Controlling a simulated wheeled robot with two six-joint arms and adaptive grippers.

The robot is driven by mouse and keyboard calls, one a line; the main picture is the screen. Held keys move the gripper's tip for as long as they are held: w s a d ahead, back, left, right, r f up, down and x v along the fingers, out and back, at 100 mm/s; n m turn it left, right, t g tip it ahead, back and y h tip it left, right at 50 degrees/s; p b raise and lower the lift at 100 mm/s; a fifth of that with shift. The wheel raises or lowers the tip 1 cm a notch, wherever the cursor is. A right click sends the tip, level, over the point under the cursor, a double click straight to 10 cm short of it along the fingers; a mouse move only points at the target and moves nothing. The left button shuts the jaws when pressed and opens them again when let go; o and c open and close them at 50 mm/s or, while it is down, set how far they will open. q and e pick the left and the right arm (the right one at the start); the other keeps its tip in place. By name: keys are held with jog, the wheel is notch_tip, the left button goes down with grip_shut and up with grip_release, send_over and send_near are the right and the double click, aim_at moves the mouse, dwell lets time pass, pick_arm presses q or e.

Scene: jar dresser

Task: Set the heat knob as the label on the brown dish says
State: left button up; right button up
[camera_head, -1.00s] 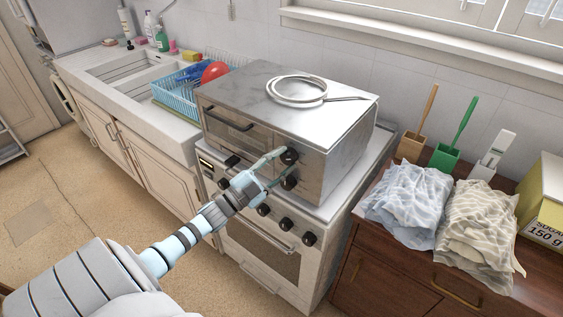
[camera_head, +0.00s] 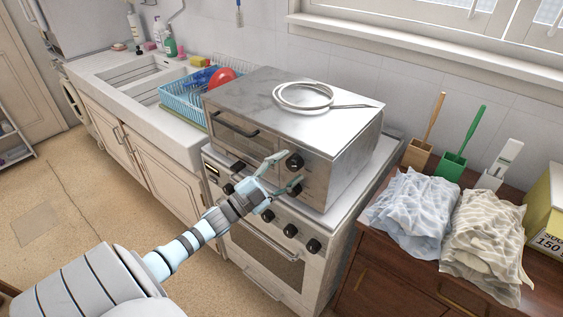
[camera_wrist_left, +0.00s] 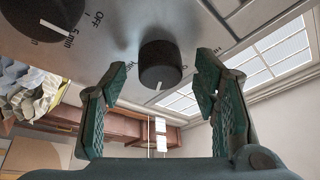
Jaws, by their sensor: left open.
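The small oven (camera_head: 350,150) has two black knobs on its front, an upper knob (camera_head: 295,161) and a lower knob (camera_head: 296,190). My left gripper (camera_head: 284,169) is open, its fingertips close to these knobs. In the left wrist view a black knob (camera_wrist_left: 160,63) sits between the open fingers of my left gripper (camera_wrist_left: 161,72), with a gap on both sides. Its white mark points down in the picture, and "HI" print is beside it. Another knob (camera_wrist_left: 45,15) at upper left has "OFF" and "5 min" print. No brown dish is visible. My right gripper is not in view.
The oven stands on a stove (camera_head: 275,250) with its own row of black knobs. A brown dresser (camera_head: 400,270) at right bears cloth-covered items (camera_head: 408,210) and a yellow box (camera_head: 545,215).

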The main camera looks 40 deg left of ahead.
pick_arm(q)
jog(key=v, duration=1.2)
